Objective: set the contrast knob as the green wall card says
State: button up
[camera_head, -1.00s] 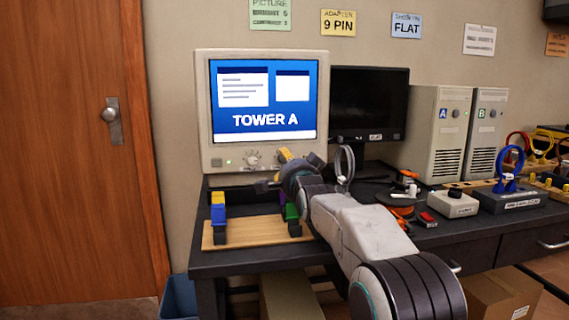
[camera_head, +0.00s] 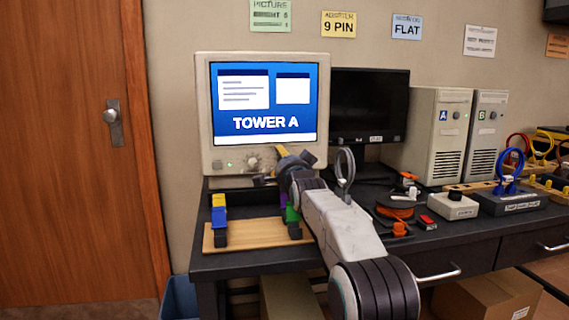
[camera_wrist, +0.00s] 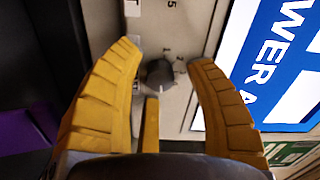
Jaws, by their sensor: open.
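The green wall card (camera_head: 270,15) hangs above the beige monitor (camera_head: 203,120). Its top line reads PICTURE; the smaller lines and digits below are too blurred to read surely. A grey knob (camera_head: 252,163) shows on the monitor's lower front, left of my gripper (camera_head: 284,158). In the wrist view my gripper (camera_wrist: 165,58) is open, with a yellow finger on each side of a dark grey knob (camera_wrist: 160,74) and gaps between. Small printed numbers and marks surround this knob. I cannot tell whether it is the contrast knob. My gripper hides part of the monitor's lower front.
A wooden board (camera_head: 258,236) with coloured blocks lies below my arm. A magnifier ring (camera_head: 345,167) stands close right of the gripper. An orange spool (camera_head: 397,209), a white box (camera_head: 452,206) and two towers (camera_head: 440,135) are farther right on the dark desk.

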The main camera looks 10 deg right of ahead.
jog(key=shift+o, duration=0.4)
grip_shut()
jog(key=shift+n, duration=0.3)
jog(key=shift+n+p, duration=0.95)
jog(key=shift+n, duration=5.75)
jog(key=shift+c, duration=0.4)
grip_release()
